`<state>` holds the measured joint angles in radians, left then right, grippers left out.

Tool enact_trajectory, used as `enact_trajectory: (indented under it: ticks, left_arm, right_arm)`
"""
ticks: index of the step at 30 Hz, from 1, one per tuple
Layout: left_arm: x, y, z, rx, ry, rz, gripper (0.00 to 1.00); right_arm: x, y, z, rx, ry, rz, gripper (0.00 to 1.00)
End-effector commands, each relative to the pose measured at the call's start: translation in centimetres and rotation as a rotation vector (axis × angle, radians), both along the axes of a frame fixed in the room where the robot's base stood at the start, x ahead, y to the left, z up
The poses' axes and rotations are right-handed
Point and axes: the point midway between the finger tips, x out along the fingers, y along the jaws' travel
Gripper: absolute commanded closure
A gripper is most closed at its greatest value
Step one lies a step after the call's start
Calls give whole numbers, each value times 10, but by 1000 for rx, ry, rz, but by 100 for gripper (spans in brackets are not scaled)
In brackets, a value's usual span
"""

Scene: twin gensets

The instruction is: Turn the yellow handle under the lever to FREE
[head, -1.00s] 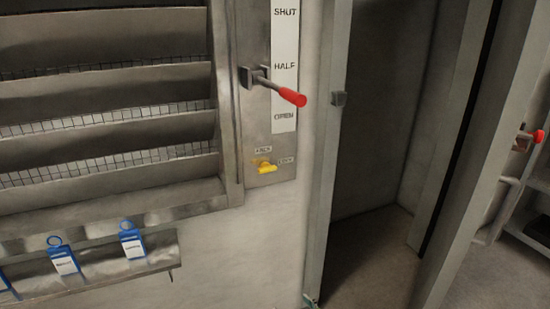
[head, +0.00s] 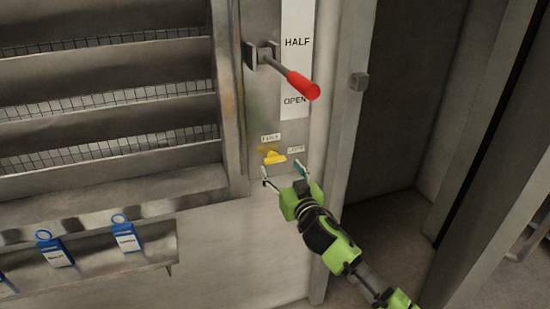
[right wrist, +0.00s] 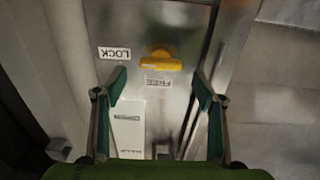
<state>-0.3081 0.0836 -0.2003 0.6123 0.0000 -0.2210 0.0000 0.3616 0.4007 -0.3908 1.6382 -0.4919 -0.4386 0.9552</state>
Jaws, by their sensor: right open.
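The yellow handle (head: 272,157) sits on the metal panel below the red-tipped lever (head: 303,84). In the head view a FREE label (head: 270,137) is above it and a LOCK label (head: 296,149) is to its right. The handle's bar lies roughly sideways, its end towards the LOCK side. My right gripper (head: 283,176) is open and empty, its fingertips just below the handle. In the right wrist view the handle (right wrist: 162,61) lies beyond and between the open fingertips (right wrist: 160,85), apart from them. My left gripper is not in view.
The lever's red grip sticks out above the handle, beside a white HALF/OPEN strip (head: 296,60). Louvred slats (head: 110,80) fill the left. Blue tags (head: 125,235) hang from a ledge below. A grey frame post (head: 345,120) and dark opening stand to the right.

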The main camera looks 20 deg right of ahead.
Motion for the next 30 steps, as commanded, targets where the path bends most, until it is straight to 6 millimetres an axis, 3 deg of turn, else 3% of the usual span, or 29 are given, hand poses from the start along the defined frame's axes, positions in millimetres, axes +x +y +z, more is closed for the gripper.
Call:
enact_trajectory:
  ticks: [3, 10, 24, 29, 30]
  left_arm:
    - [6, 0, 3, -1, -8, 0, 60]
    - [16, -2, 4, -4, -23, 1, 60]
    - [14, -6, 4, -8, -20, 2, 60]
    - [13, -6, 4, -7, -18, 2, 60]
    - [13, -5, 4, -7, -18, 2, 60]
  right_arm:
    - [23, 1, 2, 0, -1, 0, 36]
    - [52, 3, 0, -1, 0, 1, 36]
    - [62, 3, 0, -1, 0, 1, 36]
    - [62, 3, 0, -1, 0, 1, 75]
    - [62, 3, 0, -1, 0, 1, 75]
